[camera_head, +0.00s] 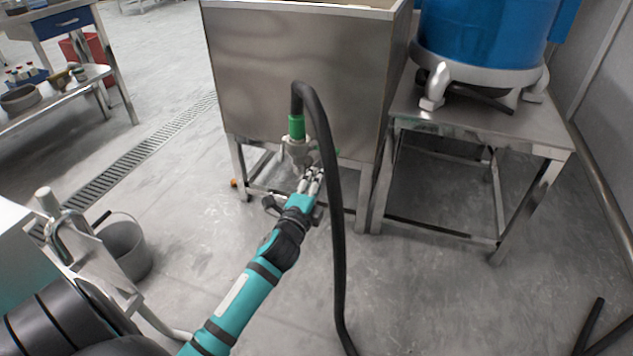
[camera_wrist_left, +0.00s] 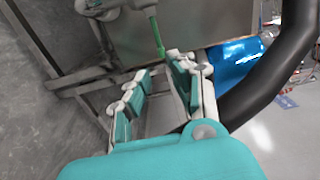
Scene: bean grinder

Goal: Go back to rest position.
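My left gripper (camera_head: 314,174) is at the end of a teal arm, just below a metal valve (camera_head: 298,150) at the front of a steel tank (camera_head: 300,70). In the left wrist view its two fingers (camera_wrist_left: 155,78) are apart, with nothing between them. The valve's thin green handle (camera_wrist_left: 158,36) shows just beyond the fingertips; I cannot tell whether it touches them. A black hose (camera_head: 330,180) rises from the green fitting (camera_head: 296,127) on the valve, bends over, and runs down close to the right of the gripper. My right gripper is not in view.
A blue drum machine (camera_head: 480,35) stands on a steel table (camera_head: 480,130) at the right. A grey bucket (camera_head: 125,250) is at the left on the floor. A bench (camera_head: 50,95) with small items stands farther back. Open floor lies between the bench and tank.

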